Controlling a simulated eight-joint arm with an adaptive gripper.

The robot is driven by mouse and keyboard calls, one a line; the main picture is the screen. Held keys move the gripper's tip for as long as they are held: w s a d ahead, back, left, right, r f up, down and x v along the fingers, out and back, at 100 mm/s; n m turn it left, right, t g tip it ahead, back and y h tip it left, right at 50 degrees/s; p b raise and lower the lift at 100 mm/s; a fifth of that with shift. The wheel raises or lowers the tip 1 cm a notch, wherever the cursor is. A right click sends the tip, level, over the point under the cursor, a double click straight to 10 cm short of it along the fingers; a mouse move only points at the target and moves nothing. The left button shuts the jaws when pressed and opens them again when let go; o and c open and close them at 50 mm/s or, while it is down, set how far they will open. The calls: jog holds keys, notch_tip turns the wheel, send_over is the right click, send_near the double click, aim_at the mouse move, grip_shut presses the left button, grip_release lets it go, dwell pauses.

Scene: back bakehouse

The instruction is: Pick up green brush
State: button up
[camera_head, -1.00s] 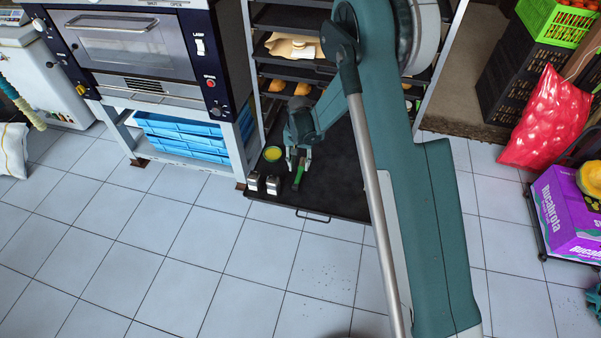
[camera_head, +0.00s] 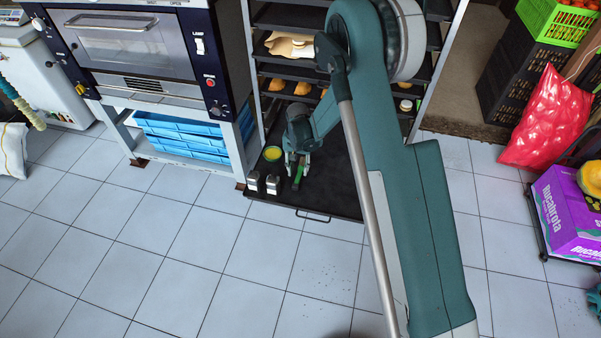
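The green brush (camera_head: 297,179) lies on the dark pulled-out tray (camera_head: 333,205) at the foot of the rack, in the middle of the head view. My gripper (camera_head: 298,163) points down just above and behind the brush's visible part. Its two fingers look apart, one to each side of the brush's line. The far end of the brush is hidden by the fingers. Whether they touch it is too small to tell.
Two small metal shakers (camera_head: 263,184) and a green cup with yellow contents (camera_head: 272,154) stand left of the brush, close to my gripper. The rack's shelves (camera_head: 290,68) with bread rise behind. An oven (camera_head: 135,45) stands left. The tiled floor in front is clear.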

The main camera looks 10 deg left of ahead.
aim_at(298, 177)
jog(key=shift+f+b, duration=0.95)
jog(key=shift+f, duration=1.65)
jog(key=c, duration=0.9)
